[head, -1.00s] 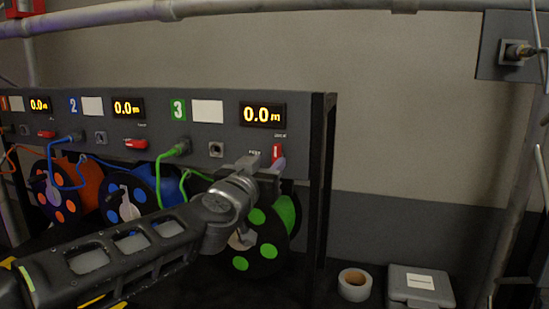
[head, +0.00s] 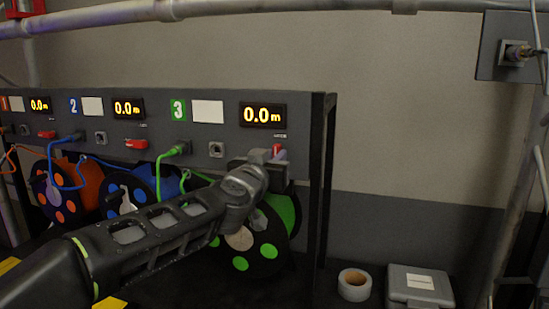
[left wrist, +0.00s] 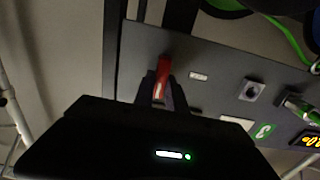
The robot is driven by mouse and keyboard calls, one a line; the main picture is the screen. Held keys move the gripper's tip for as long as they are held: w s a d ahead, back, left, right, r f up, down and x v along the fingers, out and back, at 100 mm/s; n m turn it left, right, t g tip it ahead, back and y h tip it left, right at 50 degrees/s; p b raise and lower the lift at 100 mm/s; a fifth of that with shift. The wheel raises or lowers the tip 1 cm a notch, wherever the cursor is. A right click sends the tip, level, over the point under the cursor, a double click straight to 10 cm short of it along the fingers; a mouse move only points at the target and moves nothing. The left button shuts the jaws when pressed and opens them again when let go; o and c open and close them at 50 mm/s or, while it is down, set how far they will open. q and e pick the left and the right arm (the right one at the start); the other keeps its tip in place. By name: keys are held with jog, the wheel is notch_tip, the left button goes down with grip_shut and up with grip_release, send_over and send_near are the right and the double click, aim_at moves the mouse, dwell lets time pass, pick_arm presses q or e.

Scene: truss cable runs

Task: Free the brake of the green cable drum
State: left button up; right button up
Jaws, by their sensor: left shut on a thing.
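The green cable drum (head: 285,214), black-faced with green dots, hangs under the panel section marked 3, partly hidden by my left arm. Its red brake lever (head: 277,149) is at the panel's lower right; only a small part shows in the head view, where it looks upright. In the left wrist view, the red lever (left wrist: 163,68) stands out between the fingertips. My left gripper (head: 265,165) is shut on this lever; it also shows in the left wrist view (left wrist: 161,88). My right gripper is out of view.
The panel (head: 230,133) has other red levers, lying sideways, at sections 1 (head: 47,134) and 2 (head: 136,143). A green cable (head: 162,164) plugs in left of my gripper. A black rack post (head: 318,190) stands close right. A tape roll (head: 354,284) and grey case (head: 421,286) sit lower right.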

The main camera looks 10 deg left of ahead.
pick_arm(q)
grip_shut()
jog(key=shift+n, duration=0.5)
jog(key=n+b, duration=0.1)
jog(key=n, duration=0.4)
jog(key=n+b, duration=0.1)
jog(key=n, duration=0.5)
jog(key=a+f+n, duration=0.1)
jog(key=n, duration=0.5)
jog(key=shift+f+b, duration=0.1)
jog(key=shift+b, duration=0.3)
